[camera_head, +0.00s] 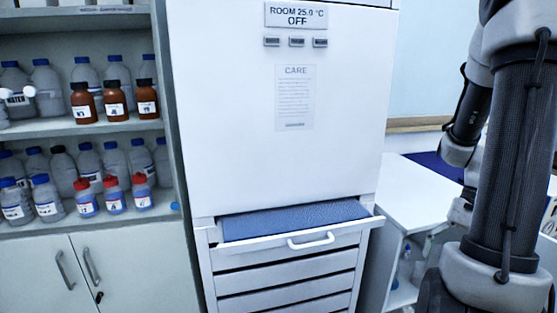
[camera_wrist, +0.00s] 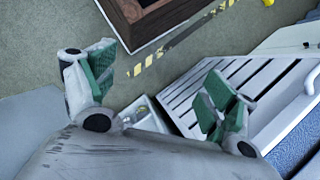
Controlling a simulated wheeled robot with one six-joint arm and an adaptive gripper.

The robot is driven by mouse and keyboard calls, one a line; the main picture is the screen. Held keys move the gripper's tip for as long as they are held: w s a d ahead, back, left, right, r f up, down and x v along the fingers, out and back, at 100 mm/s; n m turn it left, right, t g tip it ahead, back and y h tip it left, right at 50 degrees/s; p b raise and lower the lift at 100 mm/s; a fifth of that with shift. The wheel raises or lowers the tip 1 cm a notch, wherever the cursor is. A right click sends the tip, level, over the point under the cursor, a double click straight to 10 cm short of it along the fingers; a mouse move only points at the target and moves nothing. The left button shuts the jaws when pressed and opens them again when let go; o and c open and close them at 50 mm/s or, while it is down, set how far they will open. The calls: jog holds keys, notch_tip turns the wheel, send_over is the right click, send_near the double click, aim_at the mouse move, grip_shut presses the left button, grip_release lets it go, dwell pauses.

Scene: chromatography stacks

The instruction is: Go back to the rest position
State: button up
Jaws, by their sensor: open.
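My gripper (camera_wrist: 157,88) shows in the wrist view with its two green-padded fingers spread wide apart. It is open, and nothing is between the fingers. In the head view only dark and grey links of my arm show at the right side, and the gripper is out of sight there. In the wrist view the gripper is beside the front of a white drawer unit (camera_wrist: 215,78), with the floor beyond.
In the head view, the white cabinet (camera_head: 280,150) has a top drawer pulled out, with a blue liner (camera_head: 290,219) and a handle (camera_head: 311,241). Shelves of bottles (camera_head: 60,125) stand left, a white bench (camera_head: 415,192) right. The wrist view shows a brown wooden box (camera_wrist: 150,18).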

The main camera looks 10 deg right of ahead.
jog(key=a+r+n+t+h, duration=0.2)
jog(key=a+r+n+t, duration=0.1)
jog(key=r, duration=0.5)
jog(key=a+r+n+t+h, duration=0.2)
jog(key=a+r+n+t, duration=0.1)
jog(key=a+r+n, duration=0.3)
notch_tip(320, 180, up, 4)
jog(key=a, duration=0.2)
jog(key=shift+a+f+t, duration=0.25)
jog(key=shift+a+t, duration=0.05)
jog(key=shift+t, duration=0.1)
jog(key=shift+w+a, duration=0.1)
jog(key=shift+c, duration=0.3)
